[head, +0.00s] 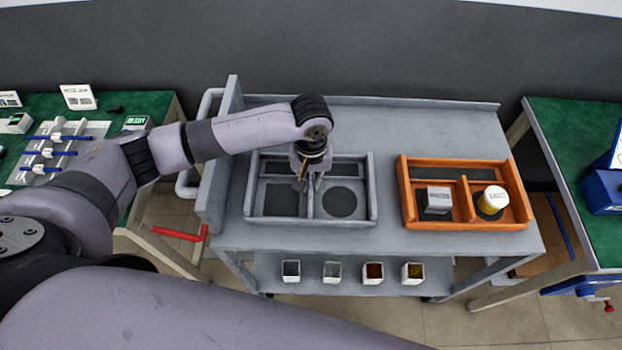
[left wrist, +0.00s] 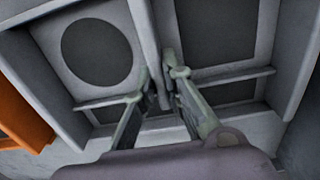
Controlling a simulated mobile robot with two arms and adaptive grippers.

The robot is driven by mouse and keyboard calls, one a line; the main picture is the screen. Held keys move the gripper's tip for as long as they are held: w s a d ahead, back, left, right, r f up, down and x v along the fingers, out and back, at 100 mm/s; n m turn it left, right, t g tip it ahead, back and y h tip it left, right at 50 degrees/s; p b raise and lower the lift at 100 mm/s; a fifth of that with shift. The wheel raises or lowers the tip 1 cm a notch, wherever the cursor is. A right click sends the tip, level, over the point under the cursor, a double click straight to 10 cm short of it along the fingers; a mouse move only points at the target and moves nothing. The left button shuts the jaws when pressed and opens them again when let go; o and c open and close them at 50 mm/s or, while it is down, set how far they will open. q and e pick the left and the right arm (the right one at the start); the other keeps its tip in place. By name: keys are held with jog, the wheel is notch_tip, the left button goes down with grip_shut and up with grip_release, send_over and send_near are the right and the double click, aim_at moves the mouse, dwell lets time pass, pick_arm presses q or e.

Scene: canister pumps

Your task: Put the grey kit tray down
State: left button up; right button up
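The grey kit tray (head: 371,205) is on the left part of the grey cart top and looks level; I cannot tell whether its underside touches the surface. Its compartments are empty, with a dark square patch and a dark round patch on the floor. It fills much of the left wrist view (left wrist: 195,50). My left gripper (head: 303,184) reaches down over the tray's middle. In the left wrist view its fingers (left wrist: 160,78) lie on both sides of the central divider and look closed on it. My right gripper is not in view.
An orange tray (head: 403,190) with a grey box (head: 438,200) and a yellow-and-white canister (head: 492,200) stands on the right of the cart (head: 385,222). A bare strip separates the trays. Several small containers stand on the lower shelf. Green-topped benches (head: 575,130) flank the cart.

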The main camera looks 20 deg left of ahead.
aim_at(311, 181)
pick_arm(q)
jog(key=o, duration=0.4)
jog(key=shift+o, duration=0.2)
jog(key=shift+r, duration=0.1)
notch_tip(311, 181, up, 12)
jog(key=b, duration=0.1)
dwell(0.7)
